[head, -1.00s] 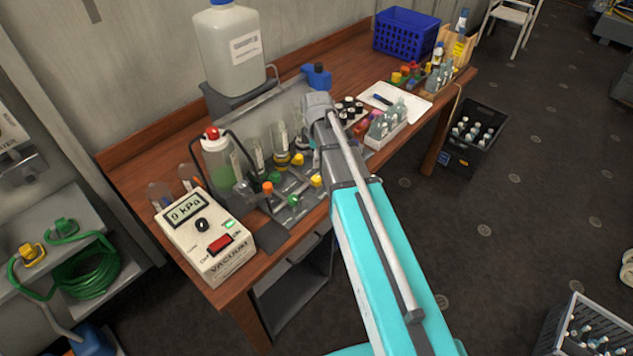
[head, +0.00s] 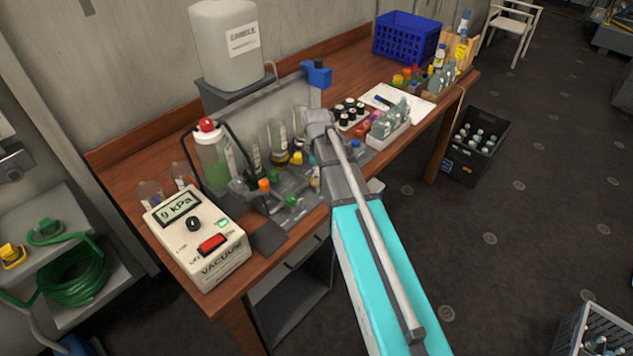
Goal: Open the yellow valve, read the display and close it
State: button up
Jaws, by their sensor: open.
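A cream vacuum box (head: 222,262) stands at the bench's front left corner. Its display (head: 180,208) reads 9 kPa, and a red switch and a small green light show below it. Another yellow knob or cap (head: 297,158) shows just behind. I cannot tell the yellow handle's turn. My arm reaches over the bench; my gripper is hidden from this view.
A white rack of vials (head: 388,128) and a blue basket (head: 408,37) stand farther right. A black crate (head: 474,146) is on the floor. The floor at right is mostly clear.

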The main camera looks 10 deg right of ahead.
jog(key=shift+f+b, duration=0.7)
jog(key=shift+f, duration=0.3)
grip_shut()
